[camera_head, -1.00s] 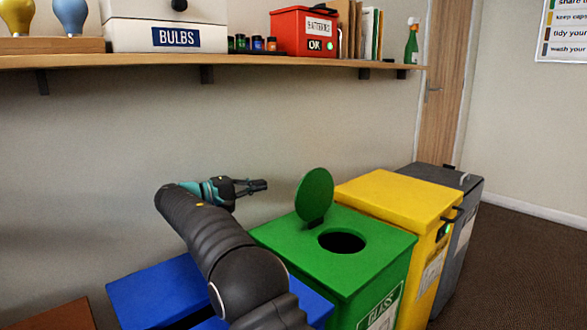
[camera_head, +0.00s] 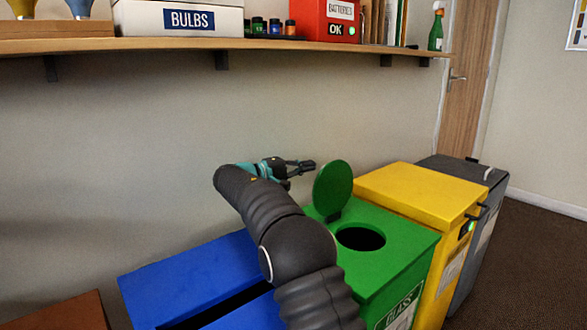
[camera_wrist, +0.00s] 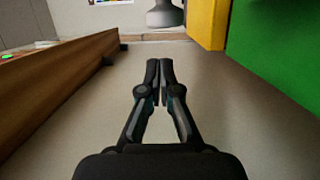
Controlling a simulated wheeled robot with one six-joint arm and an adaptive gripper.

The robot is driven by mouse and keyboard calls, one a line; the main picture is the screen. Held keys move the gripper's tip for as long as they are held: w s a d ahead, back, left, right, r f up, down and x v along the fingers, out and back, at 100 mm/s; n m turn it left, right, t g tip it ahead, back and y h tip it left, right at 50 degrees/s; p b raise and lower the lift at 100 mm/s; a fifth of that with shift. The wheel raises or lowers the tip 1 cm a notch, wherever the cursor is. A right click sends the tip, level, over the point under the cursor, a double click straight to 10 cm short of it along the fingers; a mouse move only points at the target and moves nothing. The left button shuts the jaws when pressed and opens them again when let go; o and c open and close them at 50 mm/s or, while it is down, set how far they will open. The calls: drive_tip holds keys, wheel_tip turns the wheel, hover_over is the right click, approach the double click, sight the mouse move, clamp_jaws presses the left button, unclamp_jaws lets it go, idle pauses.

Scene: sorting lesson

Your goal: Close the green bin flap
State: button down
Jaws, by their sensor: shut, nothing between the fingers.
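The green bin (camera_head: 400,237) stands in the row of bins, with a round dark hole in its top. Its round green flap (camera_head: 333,187) stands upright, open, behind and left of the hole. My gripper (camera_head: 312,165) is shut and empty. In the head view it is just left of the flap's upper part, pointing right; whether it touches the flap cannot be told. In the wrist view the shut fingers (camera_wrist: 159,66) have nothing between them. A green surface of the bin (camera_wrist: 285,55) fills the right side there.
A yellow bin (camera_head: 420,187) and a grey bin (camera_head: 465,172) stand to the right. A blue bin (camera_head: 190,275) with a dark slot is at left. A wooden shelf (camera_head: 140,45) runs along the wall above, holding boxes and a spray bottle (camera_head: 437,28).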

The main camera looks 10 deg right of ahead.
sight(329, 190)
drive_tip(key=shift+s+d, duration=0.35)
drive_tip(key=shift+s, duration=0.25)
drive_tip(key=shift+s+d, duration=0.35)
drive_tip(key=shift+s, duration=0.2)
drive_tip(key=shift+b, duration=0.35)
